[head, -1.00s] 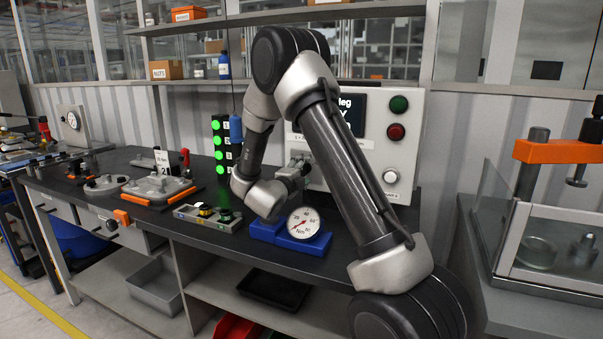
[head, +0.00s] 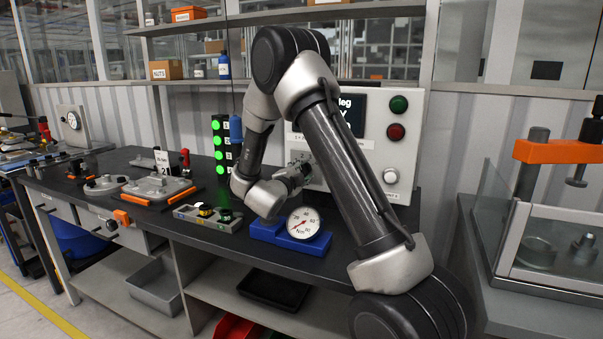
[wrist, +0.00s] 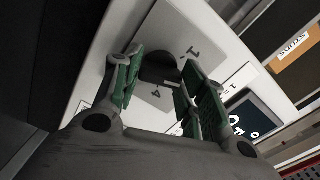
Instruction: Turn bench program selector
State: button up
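The program selector is a dark round knob (wrist: 158,68) on a light grey plate (wrist: 187,42) in the wrist view. Printed numerals, among them 1 and 4, stand around it. My gripper (wrist: 163,72) has green-padded fingers, one on each side of the knob. The fingers are apart, and a gap shows between the pads and the knob. Contact with the knob cannot be made out. In the head view my gripper (head: 299,170) is at the front of the bench control panel (head: 402,150); my arm hides the knob and part of the panel there.
The panel carries a green button (head: 399,104), a red button (head: 396,131), a white button (head: 390,176) and a partly covered display (head: 350,112). A blue stand with a round dial gauge (head: 303,223) sits below my wrist. A small fixture tray (head: 207,217) is to its left.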

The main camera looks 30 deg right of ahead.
jog(key=o, duration=0.4)
jog(key=v, duration=1.2)
